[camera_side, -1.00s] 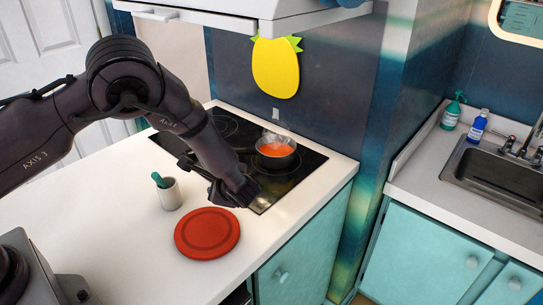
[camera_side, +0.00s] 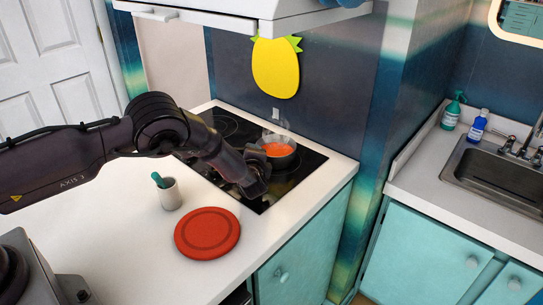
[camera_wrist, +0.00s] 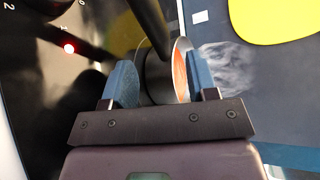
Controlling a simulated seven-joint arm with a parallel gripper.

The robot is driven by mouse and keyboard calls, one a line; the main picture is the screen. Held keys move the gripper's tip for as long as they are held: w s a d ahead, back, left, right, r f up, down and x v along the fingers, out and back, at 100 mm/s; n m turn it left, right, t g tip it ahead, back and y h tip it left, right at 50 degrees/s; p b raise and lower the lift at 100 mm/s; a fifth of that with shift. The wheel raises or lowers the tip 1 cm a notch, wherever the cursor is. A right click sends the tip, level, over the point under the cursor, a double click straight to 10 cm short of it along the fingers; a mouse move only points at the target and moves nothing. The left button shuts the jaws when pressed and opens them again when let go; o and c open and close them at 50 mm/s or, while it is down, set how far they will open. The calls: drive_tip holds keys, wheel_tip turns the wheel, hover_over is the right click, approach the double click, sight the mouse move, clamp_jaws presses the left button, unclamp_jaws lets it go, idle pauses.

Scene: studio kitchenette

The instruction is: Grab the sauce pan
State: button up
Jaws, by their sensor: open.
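The sauce pan (camera_side: 281,161) is dark, holds orange-red sauce and stands on the black cooktop in the side view. My gripper (camera_side: 259,172) is just in front of it, and my arm hides the pan's handle there. In the wrist view, my gripper (camera_wrist: 160,77) is open, with its blue finger pads apart. The sauce pan (camera_wrist: 156,82) shows between the pads, with its dark handle running up the picture. I cannot tell whether a pad touches the pan.
The black cooktop (camera_side: 307,162) is set in a white counter (camera_side: 120,240). A red round plate (camera_side: 207,233) and a light cup (camera_side: 170,194) with a green-handled item stand nearer. Steam rises above the pan. A yellow pineapple-shaped board (camera_side: 276,68) hangs behind. A cabinet (camera_side: 230,18) overhangs.

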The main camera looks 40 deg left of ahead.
drive_tip(key=x, duration=0.3)
drive_tip(key=shift+a, duration=0.55)
drive_tip(key=shift+w+a+f, duration=0.1)
drive_tip(key=shift+w+a, duration=0.35)
drive_tip(key=shift+w, duration=0.05)
clamp_jaws()
